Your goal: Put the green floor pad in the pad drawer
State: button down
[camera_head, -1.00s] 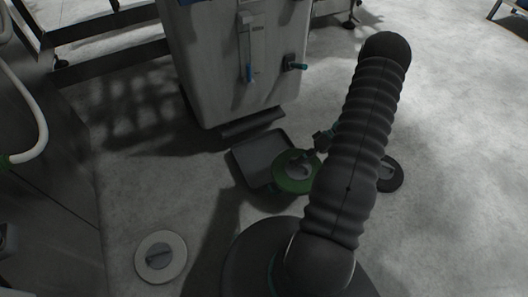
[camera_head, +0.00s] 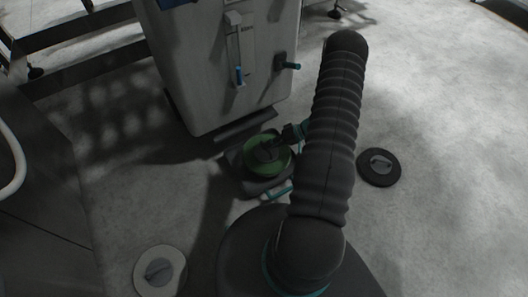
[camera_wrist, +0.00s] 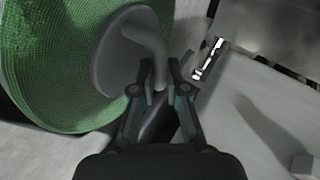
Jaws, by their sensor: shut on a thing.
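The green floor pad (camera_head: 279,160) is a round disc with a dark grey hub and a bent handle. My gripper (camera_head: 301,131) is shut on that handle; in the wrist view my gripper (camera_wrist: 162,84) has both fingers around the handle, with the green pad (camera_wrist: 45,75) tilted at left. The pad drawer (camera_head: 238,172) is a dark shallow tray pulled out low at the front of the grey cabinet. In the head view the pad lies over the drawer and covers most of it. I cannot tell whether the pad touches the drawer floor.
A black pad (camera_head: 379,167) lies on the floor at right and a white pad (camera_head: 160,271) at lower left.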

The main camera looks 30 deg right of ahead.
aim_at(264, 151)
jog(key=shift+x, duration=1.15)
jog(key=shift+w+d+f, duration=0.1)
jog(key=shift+w+f, duration=0.05)
jog(key=shift+f, duration=1.8)
jog(key=shift+f, duration=0.1)
jog(key=c, duration=1.2)
grip_release()
jog(key=v, duration=1.2)
